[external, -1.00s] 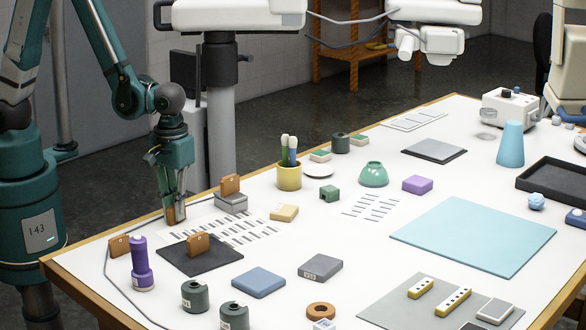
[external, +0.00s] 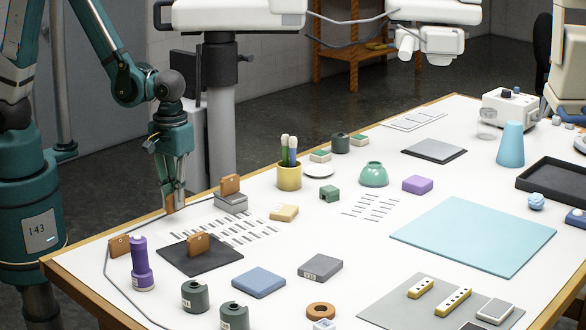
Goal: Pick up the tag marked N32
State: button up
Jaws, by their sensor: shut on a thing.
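My gripper (external: 174,202) is at the table's back left, above the striped area, shut on a brown tag (external: 169,204). The held tag is seen nearly edge-on between the fingers and appears a little above the table. Similar brown tags stand nearby: one on a grey block (external: 229,185), one on the black mat (external: 198,244), and one at the left edge (external: 120,246). No marking on any tag is legible, so I cannot tell which is N32.
A purple bottle (external: 141,264) stands in front left of my gripper. A black mat (external: 222,262) lies in front, a grey block (external: 230,203) to the right. A yellow cup (external: 289,177) with sticks is farther right. A thin cable runs along the table's left edge.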

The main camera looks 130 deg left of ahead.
jog(key=shift+r, duration=3.4)
